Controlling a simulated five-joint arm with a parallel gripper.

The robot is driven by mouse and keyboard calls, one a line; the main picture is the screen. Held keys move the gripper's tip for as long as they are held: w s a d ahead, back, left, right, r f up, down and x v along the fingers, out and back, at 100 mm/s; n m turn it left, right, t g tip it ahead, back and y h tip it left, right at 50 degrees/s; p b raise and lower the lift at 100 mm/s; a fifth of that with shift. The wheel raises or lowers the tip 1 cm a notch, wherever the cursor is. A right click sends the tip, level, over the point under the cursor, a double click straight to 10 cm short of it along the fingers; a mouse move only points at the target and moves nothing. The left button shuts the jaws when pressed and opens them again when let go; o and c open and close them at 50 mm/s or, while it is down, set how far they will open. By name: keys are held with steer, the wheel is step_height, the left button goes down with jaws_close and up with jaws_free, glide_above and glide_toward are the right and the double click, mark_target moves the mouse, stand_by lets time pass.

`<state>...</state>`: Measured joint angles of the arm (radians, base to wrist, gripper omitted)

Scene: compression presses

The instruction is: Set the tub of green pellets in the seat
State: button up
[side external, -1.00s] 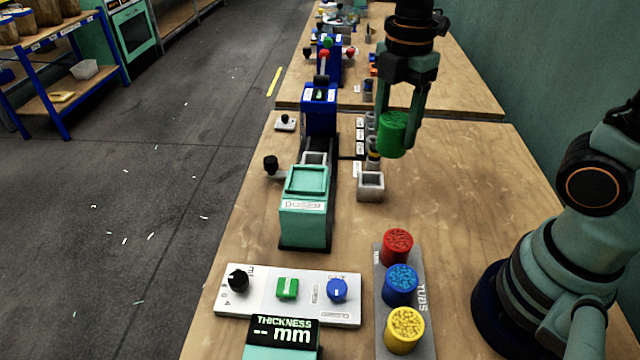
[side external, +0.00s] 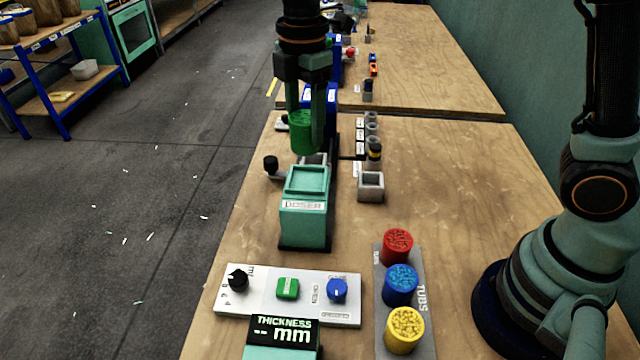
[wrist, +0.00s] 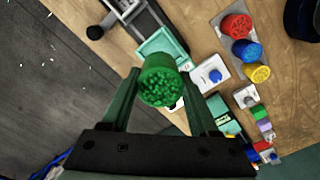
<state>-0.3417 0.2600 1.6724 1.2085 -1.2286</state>
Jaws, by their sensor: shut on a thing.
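My gripper (side external: 307,143) is shut on the green tub (side external: 303,132), a round tub with green pellets at its top. The tub is held up in the air, upright or nearly so, and in the side view it shows just above and behind the teal doser (side external: 304,208). The doser has a square, open recess on top (side external: 307,180), and no tub shows in it. In the wrist view the tub (wrist: 158,82) sits between both fingers and covers part of the doser's recess (wrist: 166,42). No label reads "seat".
Red (side external: 397,245), blue (side external: 400,285) and yellow (side external: 405,331) tubs stand in a grey rack at the front right. A control panel (side external: 262,298) and thickness display (side external: 284,330) lie in front of the doser. A black knob (side external: 271,163) sticks out left.

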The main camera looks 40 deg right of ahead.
mark_target(306, 151)
steer(key=shift+f, duration=0.1)
steer(key=shift+f, duration=2.85)
steer(key=shift+f, duration=0.75)
steer(key=o, duration=1.5)
